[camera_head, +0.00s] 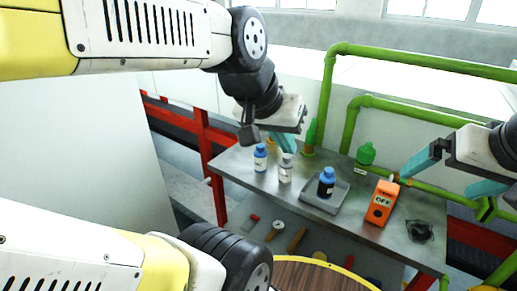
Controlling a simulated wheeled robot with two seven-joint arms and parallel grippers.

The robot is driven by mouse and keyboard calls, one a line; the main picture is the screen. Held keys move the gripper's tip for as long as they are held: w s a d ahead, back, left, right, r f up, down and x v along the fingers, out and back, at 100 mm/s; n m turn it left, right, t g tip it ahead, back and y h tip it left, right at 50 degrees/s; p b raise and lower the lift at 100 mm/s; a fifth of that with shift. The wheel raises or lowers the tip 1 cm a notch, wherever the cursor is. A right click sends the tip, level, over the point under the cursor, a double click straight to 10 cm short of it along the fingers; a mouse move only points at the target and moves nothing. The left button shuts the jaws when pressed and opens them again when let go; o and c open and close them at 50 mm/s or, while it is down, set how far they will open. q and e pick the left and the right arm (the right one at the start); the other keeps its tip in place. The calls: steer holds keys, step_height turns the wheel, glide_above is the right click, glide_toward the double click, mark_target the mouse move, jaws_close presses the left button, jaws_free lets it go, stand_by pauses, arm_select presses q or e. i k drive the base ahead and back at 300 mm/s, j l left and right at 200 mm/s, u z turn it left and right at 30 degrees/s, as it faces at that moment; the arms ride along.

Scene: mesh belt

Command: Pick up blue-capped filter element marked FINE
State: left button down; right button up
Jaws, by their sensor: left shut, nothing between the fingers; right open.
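A blue-capped white cylinder (260,158) stands upright at the left end of the metal table. A pale-capped white cylinder (285,169) stands just right of it. A dark cylinder with a blue cap (327,182) stands in a shallow grey tray (342,193). The labels are too small to read, so I cannot tell which is marked FINE. My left gripper (287,144) is shut and empty, above and behind the two left cylinders in the picture. My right gripper (438,184) is open and empty, right of the orange box and apart from the cylinders.
An orange box reading OFF (382,202) stands right of the tray. A green bottle (364,156) and a green pointed object (310,138) stand along the back. A dark item (420,231) lies at the right. Green pipes (420,110) rise behind the metal table (237,172).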

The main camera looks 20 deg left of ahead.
mark_target(260, 154)
steer(key=j+z, duration=0.1)
steer(key=j, duration=0.4)
steer(key=k+j+z, duration=0.1)
steer(key=j, duration=0.35)
steer(key=k+j+z, duration=0.1)
steer(key=j, duration=0.35)
steer(key=k+j+z, duration=0.1)
steer(key=j, duration=0.4)
steer(key=i+j+u, duration=0.1)
steer(key=u, duration=0.2)
steer(key=i+j+u, duration=0.1)
steer(key=u, duration=0.15)
